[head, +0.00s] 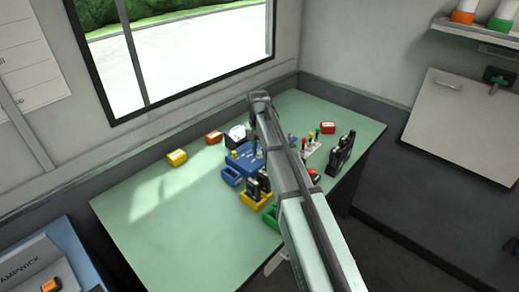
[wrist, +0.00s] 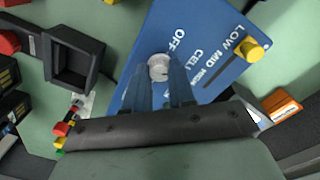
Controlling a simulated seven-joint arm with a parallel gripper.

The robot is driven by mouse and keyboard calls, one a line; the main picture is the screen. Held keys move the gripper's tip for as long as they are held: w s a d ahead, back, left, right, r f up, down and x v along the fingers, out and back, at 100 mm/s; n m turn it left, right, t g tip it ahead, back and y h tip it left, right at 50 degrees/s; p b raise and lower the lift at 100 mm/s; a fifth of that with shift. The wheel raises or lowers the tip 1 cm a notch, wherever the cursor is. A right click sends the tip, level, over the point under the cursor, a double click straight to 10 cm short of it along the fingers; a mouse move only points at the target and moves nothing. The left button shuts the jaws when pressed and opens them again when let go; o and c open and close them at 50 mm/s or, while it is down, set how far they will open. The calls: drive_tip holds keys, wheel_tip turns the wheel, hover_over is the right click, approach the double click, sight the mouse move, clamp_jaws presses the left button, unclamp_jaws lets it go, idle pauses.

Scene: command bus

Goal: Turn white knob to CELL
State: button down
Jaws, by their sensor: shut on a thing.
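The white knob (wrist: 158,66) sits on the sloping blue panel (wrist: 205,22) in the wrist view. The words OFF and CELL are printed beside it; its exact pointing direction is hard to read. My gripper (wrist: 161,72) has its two blue fingers on either side of the knob, shut on it. In the head view the blue panel box (head: 243,162) stands on the green table, and my arm hides the fingers and much of the panel's right side.
A yellow knob (wrist: 252,50) is on the same panel near LOW and MID. An orange box (wrist: 281,105) lies right of the panel, and a dark open tray (wrist: 76,60) lies left. In the head view, the table's left part (head: 140,225) is clear.

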sight(259, 152)
drive_tip(key=c, duration=0.9)
unclamp_jaws()
drive_tip(key=shift+c, duration=0.2)
drive_tip(key=shift+r, duration=0.1)
wheel_tip(259, 152, up, 14)
drive_tip(key=shift+a, duration=0.15)
drive_tip(key=shift+f, duration=0.2)
